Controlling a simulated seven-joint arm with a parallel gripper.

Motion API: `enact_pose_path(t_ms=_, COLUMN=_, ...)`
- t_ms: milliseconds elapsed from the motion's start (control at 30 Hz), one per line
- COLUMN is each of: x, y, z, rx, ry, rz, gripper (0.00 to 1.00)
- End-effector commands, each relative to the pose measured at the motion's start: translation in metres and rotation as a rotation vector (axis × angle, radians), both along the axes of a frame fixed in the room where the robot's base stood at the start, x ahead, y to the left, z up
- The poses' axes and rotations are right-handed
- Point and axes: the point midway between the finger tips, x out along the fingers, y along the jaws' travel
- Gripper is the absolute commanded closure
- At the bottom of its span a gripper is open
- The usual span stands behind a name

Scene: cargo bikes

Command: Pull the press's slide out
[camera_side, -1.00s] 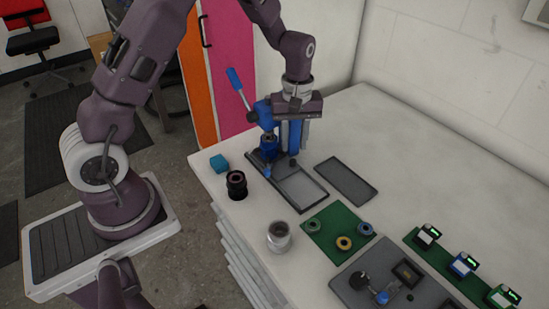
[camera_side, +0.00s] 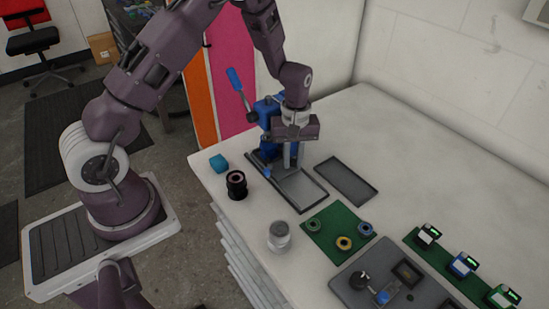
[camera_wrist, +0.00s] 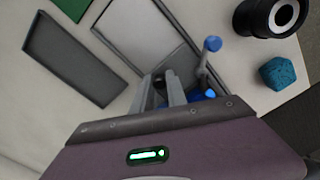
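The press (camera_side: 268,112) is blue, with a blue-gripped lever leaning up to the left. Its dark grey base and lighter flat slide plate (camera_side: 301,190) extend toward the front right; the plate also shows in the wrist view (camera_wrist: 138,32). My gripper (camera_side: 292,164) points down at the press, low over the rear part of the plate. In the wrist view its two fingers (camera_wrist: 160,92) stand apart, with a small dark part, perhaps the slide's knob, between them. Whether they touch it is unclear. A blue-tipped rod (camera_wrist: 212,44) stands beside the fingers.
A teal block (camera_side: 218,163) and a black cylinder (camera_side: 236,185) stand left of the press. An empty grey tray (camera_side: 346,181) lies to its right. A clear jar (camera_side: 279,237) and a green mat (camera_side: 325,241) with rings are in front. The table behind the tray is bare.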

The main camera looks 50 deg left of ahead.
Motion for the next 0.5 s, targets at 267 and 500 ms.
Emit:
enact_pose_path(t_ms=267, x=0.000, y=-0.019, z=0.001, rx=-0.001, ry=-0.001, rz=-0.003, gripper=1.00)
enact_pose_path(t_ms=500, x=0.000, y=-0.037, z=0.001, rx=0.000, ry=-0.001, rz=-0.001, gripper=1.00)
